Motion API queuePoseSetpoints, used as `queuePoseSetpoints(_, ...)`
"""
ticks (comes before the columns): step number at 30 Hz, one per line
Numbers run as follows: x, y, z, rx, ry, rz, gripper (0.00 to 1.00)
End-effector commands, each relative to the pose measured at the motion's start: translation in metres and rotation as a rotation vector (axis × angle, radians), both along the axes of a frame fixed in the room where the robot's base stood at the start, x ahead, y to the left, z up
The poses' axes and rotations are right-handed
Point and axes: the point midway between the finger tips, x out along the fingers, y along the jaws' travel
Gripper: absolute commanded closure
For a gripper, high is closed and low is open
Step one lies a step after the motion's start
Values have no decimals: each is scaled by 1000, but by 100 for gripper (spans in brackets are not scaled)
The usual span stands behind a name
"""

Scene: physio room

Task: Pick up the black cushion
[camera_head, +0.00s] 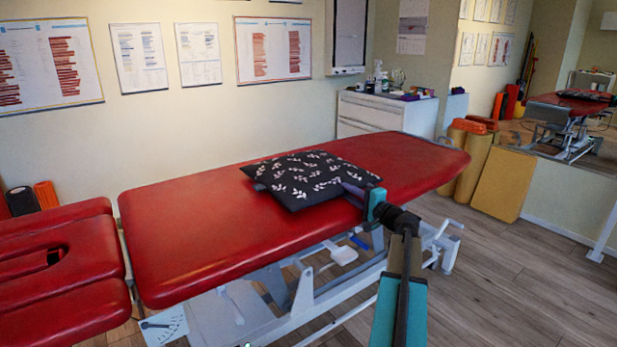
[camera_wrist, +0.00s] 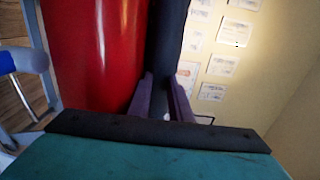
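The black cushion (camera_head: 305,177) has a pattern of white leaf sprigs. It lies flat on the red treatment table (camera_head: 205,215), right of the middle. My gripper (camera_head: 358,190) is at the cushion's right front edge in the head view. In the wrist view, the purple fingers of my gripper (camera_wrist: 163,85) stand apart, with the dark edge of the cushion (camera_wrist: 168,35) between them. I cannot tell whether they press on it. The red table (camera_wrist: 95,50) shows left of the fingers.
A separate red headrest section (camera_head: 60,265) is at the left. A white cabinet (camera_head: 375,112) with bottles stands behind the table. Yellow rolls (camera_head: 470,160) and a yellow board (camera_head: 503,185) lean at the right wall. The wooden floor at the right is clear.

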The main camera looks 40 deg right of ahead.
Motion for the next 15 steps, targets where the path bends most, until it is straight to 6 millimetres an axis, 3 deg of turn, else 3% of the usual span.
queuePoseSetpoints(4,12,-1,0,0,0,1,82)
queuePoseSetpoints(15,13,-1,1,0,0,0,82)
